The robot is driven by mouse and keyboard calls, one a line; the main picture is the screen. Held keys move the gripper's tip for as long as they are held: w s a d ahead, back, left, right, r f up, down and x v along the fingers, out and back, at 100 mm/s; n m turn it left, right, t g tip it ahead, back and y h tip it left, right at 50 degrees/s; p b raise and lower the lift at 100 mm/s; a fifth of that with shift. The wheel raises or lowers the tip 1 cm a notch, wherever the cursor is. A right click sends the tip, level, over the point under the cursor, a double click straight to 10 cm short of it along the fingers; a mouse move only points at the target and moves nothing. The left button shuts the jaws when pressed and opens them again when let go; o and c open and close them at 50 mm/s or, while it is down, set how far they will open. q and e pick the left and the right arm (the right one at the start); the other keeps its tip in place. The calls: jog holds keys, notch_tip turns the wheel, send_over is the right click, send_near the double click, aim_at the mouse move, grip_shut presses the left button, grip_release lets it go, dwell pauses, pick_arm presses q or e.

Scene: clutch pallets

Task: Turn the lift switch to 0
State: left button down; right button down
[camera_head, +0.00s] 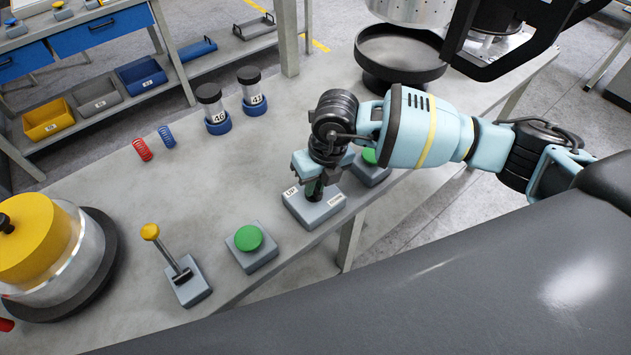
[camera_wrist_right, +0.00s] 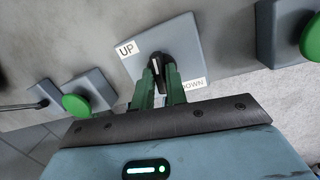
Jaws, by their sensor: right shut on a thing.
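The lift switch is a grey box (camera_head: 309,211) with an UP label at its left and a DOWN label at its right, on the grey bench. Its black knob (camera_wrist_right: 157,65) shows in the right wrist view between my green fingertips. No 0 mark is visible. My right gripper (camera_head: 316,188) points down onto the box, shut on the knob; it also shows in the right wrist view (camera_wrist_right: 166,74). In the head view the gripper hides most of the knob, and its exact angle is hard to tell. My left gripper is not in view.
Green push buttons stand on both sides, one at left (camera_head: 248,238) and one partly behind my arm (camera_head: 370,157). A yellow-knobbed lever (camera_head: 167,262) and a yellow-topped round container (camera_head: 38,245) are further left.

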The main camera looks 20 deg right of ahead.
jog(key=m, duration=0.4)
jog(key=shift+s+t, duration=0.1)
jog(key=shift+t, duration=0.2)
jog(key=m+h, duration=0.1)
jog(key=m, duration=0.3)
jog(key=c, duration=1.3)
grip_release()
jog(key=shift+c, duration=0.2)
jog(key=r, duration=0.2)
jog(key=s+r, duration=0.1)
jog(key=r, duration=0.4)
jog(key=shift+s+d+r+p, duration=0.15)
jog(key=shift+d+r+p, duration=0.1)
jog(key=shift+r+p, duration=0.1)
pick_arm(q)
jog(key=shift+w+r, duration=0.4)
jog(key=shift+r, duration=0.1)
